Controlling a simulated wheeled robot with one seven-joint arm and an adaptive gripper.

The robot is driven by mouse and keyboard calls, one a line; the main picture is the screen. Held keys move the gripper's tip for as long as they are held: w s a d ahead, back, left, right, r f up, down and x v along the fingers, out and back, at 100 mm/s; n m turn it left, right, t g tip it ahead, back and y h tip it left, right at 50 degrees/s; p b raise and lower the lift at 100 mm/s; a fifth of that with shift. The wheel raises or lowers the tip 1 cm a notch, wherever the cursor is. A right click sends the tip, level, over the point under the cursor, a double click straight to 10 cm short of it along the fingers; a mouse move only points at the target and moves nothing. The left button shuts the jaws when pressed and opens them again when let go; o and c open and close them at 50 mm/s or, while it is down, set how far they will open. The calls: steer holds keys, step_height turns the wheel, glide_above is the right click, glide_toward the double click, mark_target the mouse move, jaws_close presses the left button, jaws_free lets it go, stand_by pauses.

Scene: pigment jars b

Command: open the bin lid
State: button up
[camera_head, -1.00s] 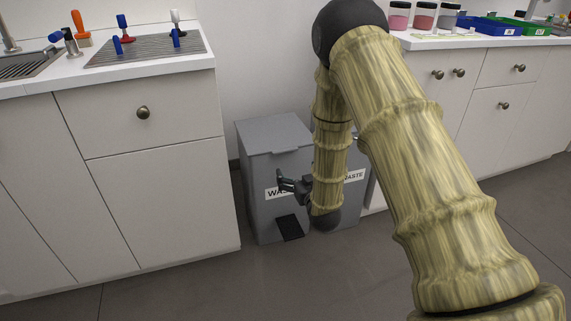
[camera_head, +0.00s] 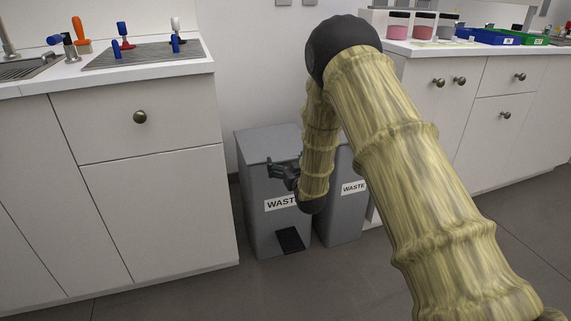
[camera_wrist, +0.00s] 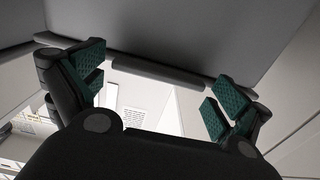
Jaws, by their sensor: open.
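A grey waste bin (camera_head: 255,230) stands on the floor beside the left cabinet, with a white "WASTE" label and a black pedal at its foot. Its flat grey lid (camera_head: 262,143) is down. My gripper (camera_head: 273,167) is at the bin's upper front, just below the lid's front edge. In the wrist view my gripper (camera_wrist: 158,88) is open and empty, its green-padded fingers spread apart. A grey lip (camera_wrist: 155,74) on the bin crosses the view between and beyond the fingers; I cannot tell whether they touch it. My forearm hides part of the lid's right side.
A second grey waste bin (camera_head: 342,215) stands to the right, partly behind my arm. White cabinets (camera_head: 140,200) flank the bins on both sides. Jars (camera_head: 422,27) and coloured trays (camera_head: 487,37) stand on the right counter. The floor in front is clear.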

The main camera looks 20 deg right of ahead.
steer(key=shift+w, duration=0.5)
steer(key=shift+r, duration=0.1)
steer(key=c, duration=1.2)
steer(key=shift+r, duration=0.1)
